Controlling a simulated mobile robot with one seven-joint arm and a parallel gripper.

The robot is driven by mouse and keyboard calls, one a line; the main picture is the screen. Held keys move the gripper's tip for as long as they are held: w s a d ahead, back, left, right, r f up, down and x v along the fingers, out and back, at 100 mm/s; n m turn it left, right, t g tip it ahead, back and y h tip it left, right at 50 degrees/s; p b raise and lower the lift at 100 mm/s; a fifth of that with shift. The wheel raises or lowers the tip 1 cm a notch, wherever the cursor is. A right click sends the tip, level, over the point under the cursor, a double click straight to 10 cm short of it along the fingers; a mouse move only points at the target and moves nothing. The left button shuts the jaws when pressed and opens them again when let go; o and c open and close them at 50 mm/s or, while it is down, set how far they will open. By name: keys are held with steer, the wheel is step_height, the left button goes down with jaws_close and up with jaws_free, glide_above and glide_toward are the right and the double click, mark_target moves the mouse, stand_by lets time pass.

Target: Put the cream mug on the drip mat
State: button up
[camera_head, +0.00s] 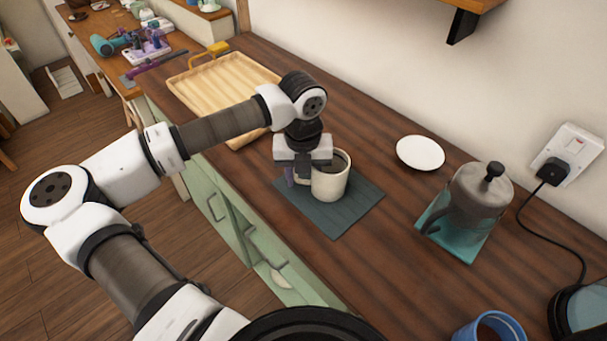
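The cream mug (331,184) stands upright over the dark teal drip mat (352,218), and its base appears to rest on it. The mug has a dark inside. My gripper (303,172) points down at the mug's left side, overlapping its left rim. The fingers are partly hidden against the mug, so I cannot tell whether they are closed on it. The mug's handle is not clearly visible.
A white saucer (420,153) lies to the right, and a grey lidded pot (477,200) stands on a teal mat (467,247). A blue mug (489,328) is at the front right. A wooden tray (205,86) lies behind my arm. The wooden counter (385,270) is clear in front.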

steer(key=o, duration=0.4)
steer(key=shift+o, duration=0.2)
step_height(320, 180, up, 12)
steer(key=shift+r+b, duration=0.2)
steer(key=shift+b, duration=0.65)
steer(key=shift+s, duration=0.1)
